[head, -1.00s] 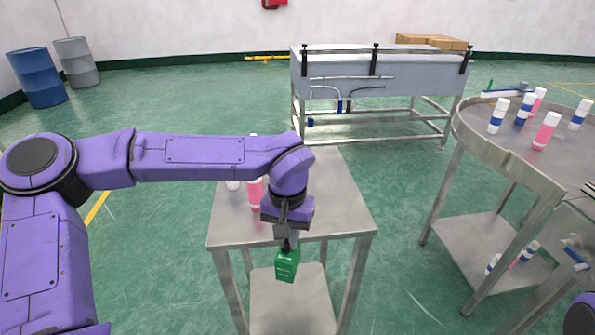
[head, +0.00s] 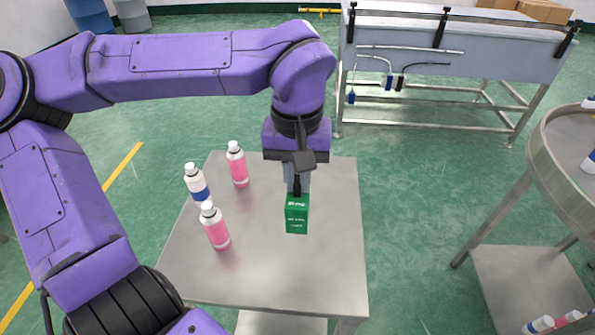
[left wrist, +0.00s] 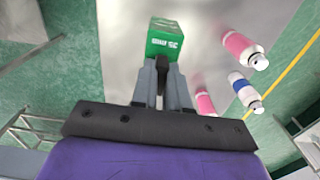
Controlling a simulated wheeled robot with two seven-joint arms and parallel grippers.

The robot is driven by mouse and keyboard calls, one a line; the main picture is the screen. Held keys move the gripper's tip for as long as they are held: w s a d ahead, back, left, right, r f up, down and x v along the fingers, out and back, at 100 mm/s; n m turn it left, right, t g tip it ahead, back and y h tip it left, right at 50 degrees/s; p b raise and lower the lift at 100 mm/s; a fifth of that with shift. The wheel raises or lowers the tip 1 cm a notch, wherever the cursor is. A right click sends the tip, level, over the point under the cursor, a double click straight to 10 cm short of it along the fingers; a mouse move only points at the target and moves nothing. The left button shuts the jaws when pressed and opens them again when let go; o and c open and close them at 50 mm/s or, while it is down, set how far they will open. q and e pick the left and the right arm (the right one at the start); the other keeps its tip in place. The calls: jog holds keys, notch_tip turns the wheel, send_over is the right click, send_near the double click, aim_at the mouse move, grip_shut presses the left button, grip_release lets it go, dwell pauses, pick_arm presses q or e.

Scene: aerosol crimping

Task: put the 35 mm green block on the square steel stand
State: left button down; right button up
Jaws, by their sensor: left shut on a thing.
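The green block (head: 297,214) is held in my left gripper (head: 297,190), whose jaws are shut on its upper end. In the head view the block shows over the top of the square steel stand (head: 330,270). I cannot tell whether its bottom touches the steel. In the left wrist view the block (left wrist: 165,42) shows a "35 mm" label between the fingertips (left wrist: 162,68). My right gripper is not in view.
On the left part of the stand are two pink cans (head: 237,164) (head: 215,227) and a blue-and-white can (head: 197,184). The stand's right and front areas are clear. A round steel table (head: 540,160) stands at the right, and a conveyor-like bench (head: 450,50) behind.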

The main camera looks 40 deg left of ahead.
pick_arm(q)
jog(key=w+a+f+p, duration=0.1)
jog(key=w+a+f, duration=0.4)
jog(key=w+f, duration=0.3)
notch_tip(320, 180, down, 3)
jog(key=shift+w+f+p, duration=0.15)
jog(key=shift+w+p, duration=0.15)
jog(key=shift+p, duration=0.1)
jog(key=c, duration=1.1)
grip_release()
jog(key=shift+s, duration=0.2)
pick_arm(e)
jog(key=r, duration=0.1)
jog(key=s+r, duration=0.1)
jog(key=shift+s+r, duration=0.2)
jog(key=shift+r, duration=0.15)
pick_arm(q)
jog(key=shift+w, duration=0.1)
